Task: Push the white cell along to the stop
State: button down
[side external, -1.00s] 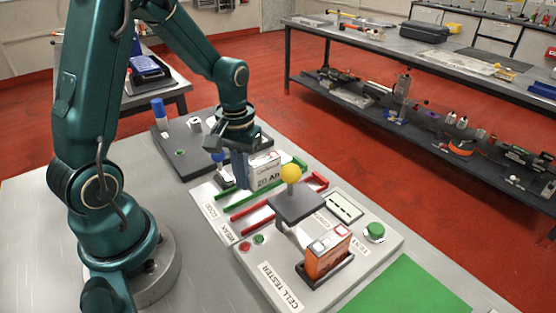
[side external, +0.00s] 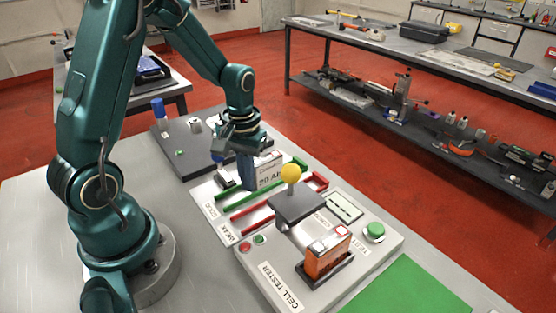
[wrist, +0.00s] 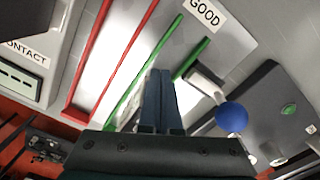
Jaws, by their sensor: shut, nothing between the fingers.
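The white cell (side external: 269,172), printed with a capacity label, stands upright in the lane between the green rails (side external: 228,193). My gripper (side external: 246,187) is shut and empty, fingers down, at the near-left end of the cell. It overlaps the cell's left edge in the side view; I cannot tell if they touch. The wrist view shows my closed fingers (wrist: 158,75) between the green rails, near the GOOD label (wrist: 204,12).
The red-railed lane (side external: 255,208) lies beside the green one. The cell tester (side external: 282,284) holds an orange cell (side external: 327,254), and a yellow-knobbed lever (side external: 290,173) rises close by. A dark plate with a blue-topped post (side external: 158,108) is behind left.

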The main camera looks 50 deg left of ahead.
aim_at(266, 170)
jog(key=shift+w, duration=0.35)
jog(key=shift+w, duration=0.95)
jog(key=shift+w, duration=0.15)
jog(key=shift+w, duration=0.85)
jog(key=shift+w, duration=0.25)
jog(key=shift+s, duration=0.15)
